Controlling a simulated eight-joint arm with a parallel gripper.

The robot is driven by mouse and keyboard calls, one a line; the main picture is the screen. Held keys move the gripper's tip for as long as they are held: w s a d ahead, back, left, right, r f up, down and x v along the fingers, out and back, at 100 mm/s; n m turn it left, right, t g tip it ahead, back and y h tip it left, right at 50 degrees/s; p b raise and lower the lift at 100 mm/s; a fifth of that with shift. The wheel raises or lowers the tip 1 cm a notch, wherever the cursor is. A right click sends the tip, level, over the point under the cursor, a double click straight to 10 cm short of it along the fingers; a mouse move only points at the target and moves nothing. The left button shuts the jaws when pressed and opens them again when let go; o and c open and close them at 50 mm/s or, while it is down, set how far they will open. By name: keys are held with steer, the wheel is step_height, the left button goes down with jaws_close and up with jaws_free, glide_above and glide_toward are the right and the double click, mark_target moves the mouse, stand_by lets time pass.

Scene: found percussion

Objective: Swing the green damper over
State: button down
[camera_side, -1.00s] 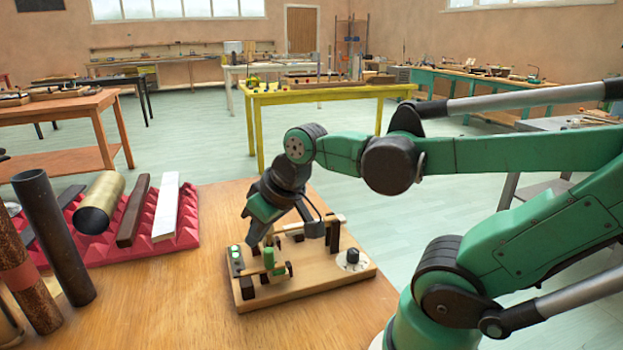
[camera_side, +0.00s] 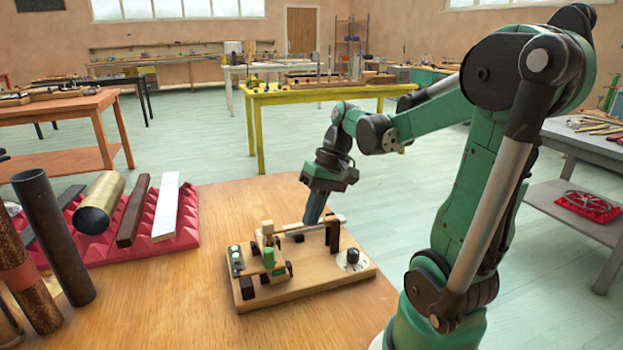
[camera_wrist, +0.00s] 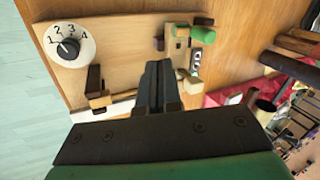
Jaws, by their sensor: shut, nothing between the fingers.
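The green damper (camera_side: 268,258) is a short green cylinder on a small wooden block near the front left of a pale wooden board (camera_side: 320,285). In the wrist view the green damper (camera_wrist: 194,33) lies at the top, right of centre. My gripper (camera_side: 312,222) points down above the back of the board, behind and to the right of the damper, and is apart from it. In the wrist view my gripper's fingers (camera_wrist: 158,82) are together and empty. A pale wooden block (camera_wrist: 190,83) is just right of the fingers; whether they touch cannot be told.
A numbered dial (camera_side: 352,258) sits at the board's right. A dark upright post (camera_side: 332,234) and a thin bar (camera_side: 312,228) stand at its back. Left are a pink ridged tray (camera_side: 155,225) with bars and dark tubes (camera_side: 52,235). The table in front is clear.

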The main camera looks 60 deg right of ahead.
mark_target(276, 265)
steer(key=x, duration=0.4)
steer(key=shift+w+a, duration=0.1)
steer(key=shift+a, duration=0.1)
steer(key=shift+w+a, duration=0.65)
steer(key=shift+a, duration=0.35)
steer(key=shift+w+a+r, duration=0.1)
steer(key=shift+w+a, duration=0.25)
steer(key=shift+a, duration=0.15)
